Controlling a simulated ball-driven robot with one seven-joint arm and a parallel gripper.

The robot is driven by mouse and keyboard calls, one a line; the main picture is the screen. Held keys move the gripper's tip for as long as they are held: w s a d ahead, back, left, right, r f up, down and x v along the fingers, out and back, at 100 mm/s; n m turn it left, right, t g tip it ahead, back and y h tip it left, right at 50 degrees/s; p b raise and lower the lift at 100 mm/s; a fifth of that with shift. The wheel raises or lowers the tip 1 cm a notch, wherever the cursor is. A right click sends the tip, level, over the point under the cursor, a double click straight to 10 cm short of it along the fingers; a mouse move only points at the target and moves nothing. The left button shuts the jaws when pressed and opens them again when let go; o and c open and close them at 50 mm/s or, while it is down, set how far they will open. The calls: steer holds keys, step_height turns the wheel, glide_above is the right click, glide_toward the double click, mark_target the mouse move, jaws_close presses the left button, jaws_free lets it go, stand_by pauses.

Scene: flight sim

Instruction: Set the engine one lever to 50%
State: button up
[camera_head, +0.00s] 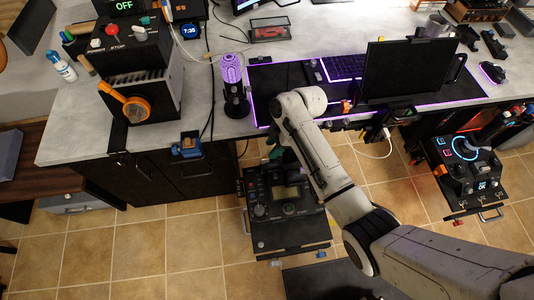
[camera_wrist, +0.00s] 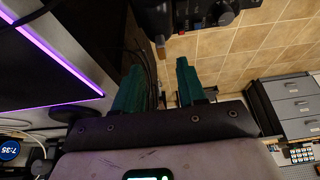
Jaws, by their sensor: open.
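A black control panel (camera_head: 262,228) with knobs and a small screen stands low at the desk's front edge, partly hidden behind my arm. Its edge, with round knobs, also shows at the top of the wrist view (camera_wrist: 178,16). I cannot tell which part is the engine one lever. A second black panel (camera_head: 455,185) with a blue lit ring and small controls stands at the right. My gripper (camera_wrist: 160,88) has two teal fingers spread apart with nothing between them. It is beside the first panel's far end, apart from its knobs, and mostly hidden by my arm in the head view.
The grey desk (camera_head: 212,100) runs across the back, with a purple microphone (camera_head: 232,80), a monitor (camera_head: 408,70) and a purple-edged mat. A black box (camera_head: 140,65) with an orange-handled part stands at the left. Tiled floor (camera_head: 130,250) is clear at the front left. Cables hang near my gripper.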

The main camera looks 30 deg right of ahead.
mark_target(266, 158)
steer(key=x, duration=0.5)
steer(key=shift+a+f, duration=0.2)
steer(key=shift+f, duration=0.15)
jaws_close()
steer(key=shift+s, duration=0.1)
stand_by(0.3)
